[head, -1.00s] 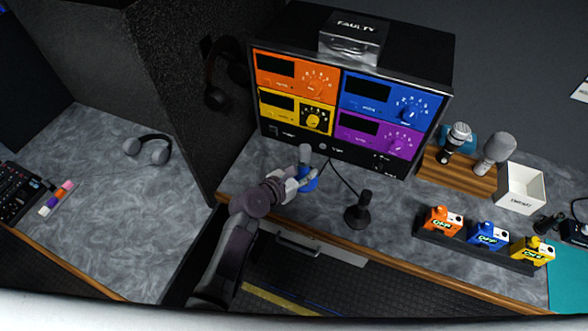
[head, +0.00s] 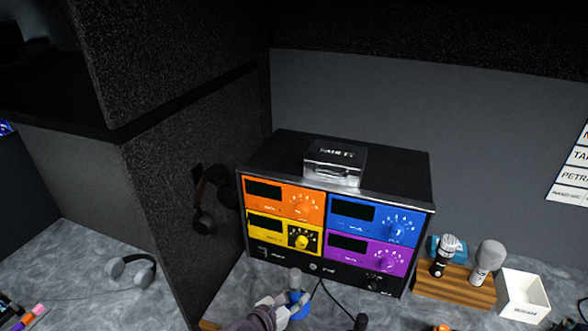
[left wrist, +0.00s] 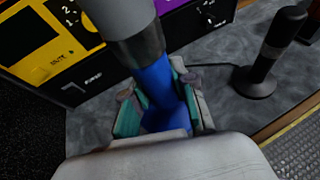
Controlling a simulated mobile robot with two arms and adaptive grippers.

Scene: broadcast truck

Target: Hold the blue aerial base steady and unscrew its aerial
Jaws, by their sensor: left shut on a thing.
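The blue aerial base (left wrist: 160,95) stands upright on the desk in front of the rack of coloured units. It also shows near the bottom of the head view (head: 299,309). The grey aerial (left wrist: 122,18) sits on top of the base, with a dark collar where they meet, and its top shows in the head view (head: 295,277). My left gripper (head: 287,306) is shut around the blue base from the front, one finger on each side. My right gripper is not in view.
The rack (head: 335,225) stands close behind the base. A dark stand (left wrist: 262,80) with a black post is to its right, with a cable nearby. Two microphones on a wooden block (head: 455,285) and a white box (head: 523,297) stand farther right. Headphones (head: 132,269) lie at left.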

